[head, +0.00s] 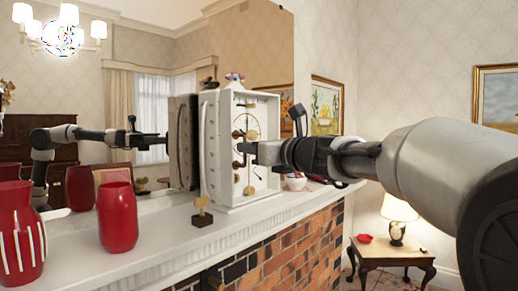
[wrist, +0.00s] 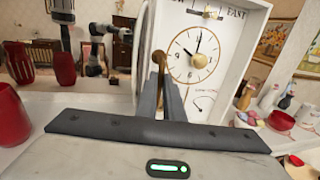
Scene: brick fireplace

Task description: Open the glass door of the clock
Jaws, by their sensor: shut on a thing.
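The white clock (head: 212,150) stands upright on the mantel, with a round dial and brass fittings on its front. In the wrist view its white front (wrist: 230,60) fills the upper middle, with the dial and a brass knob. My gripper (head: 243,147) reaches in from the right to the clock's front. In the wrist view its fingers (wrist: 166,80) are shut on a curved brass handle (wrist: 159,60) left of the dial. A narrow pale rim (wrist: 146,40) stands beside the handle. The glass itself is hard to make out, and I cannot tell how far its door stands open.
The white mantel shelf (head: 150,252) runs over the brick fireplace (head: 290,240). A red vase (head: 117,218), a striped red vase (head: 20,235) and a small brass ornament (head: 202,217) stand left of the clock. A large mirror (head: 150,80) lies behind. A lamp table (head: 392,255) stands right.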

